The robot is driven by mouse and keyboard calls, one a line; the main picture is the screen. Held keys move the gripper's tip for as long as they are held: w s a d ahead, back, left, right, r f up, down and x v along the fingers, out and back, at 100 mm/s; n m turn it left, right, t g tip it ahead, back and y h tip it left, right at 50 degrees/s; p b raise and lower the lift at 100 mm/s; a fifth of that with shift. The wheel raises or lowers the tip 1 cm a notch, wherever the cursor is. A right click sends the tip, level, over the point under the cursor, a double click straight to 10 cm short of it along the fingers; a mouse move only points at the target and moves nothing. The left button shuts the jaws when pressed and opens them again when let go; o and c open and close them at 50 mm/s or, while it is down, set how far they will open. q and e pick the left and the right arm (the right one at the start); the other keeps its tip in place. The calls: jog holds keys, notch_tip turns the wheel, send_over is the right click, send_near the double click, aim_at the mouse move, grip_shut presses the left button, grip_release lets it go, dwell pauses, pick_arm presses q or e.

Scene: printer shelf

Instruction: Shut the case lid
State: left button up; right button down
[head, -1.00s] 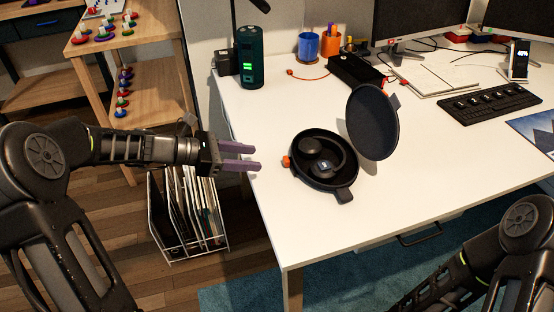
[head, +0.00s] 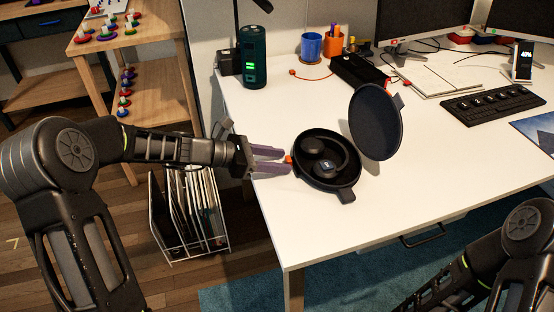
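A round black case (head: 330,181) sits on the white desk with its lid (head: 376,122) standing open, tilted up at the right. Dark headphones (head: 322,150) lie in the case base. My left gripper (head: 287,160), with purple fingers, reaches in from the left with its fingertips at the case's left edge, by a small orange tab (head: 288,160). I cannot tell if they touch it. The fingers are apart with a gap between them, and nothing shows held. My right arm shows at the lower right, but its gripper is out of view.
The white desk (head: 400,200) is clear in front of and right of the case. Behind stand a dark green cylinder speaker (head: 253,58), a blue cup (head: 311,46), a black box (head: 358,69) and a keyboard (head: 490,104). A file rack (head: 190,215) stands below the left desk edge.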

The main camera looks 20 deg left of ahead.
pick_arm(q)
grip_shut()
dwell(1.2)
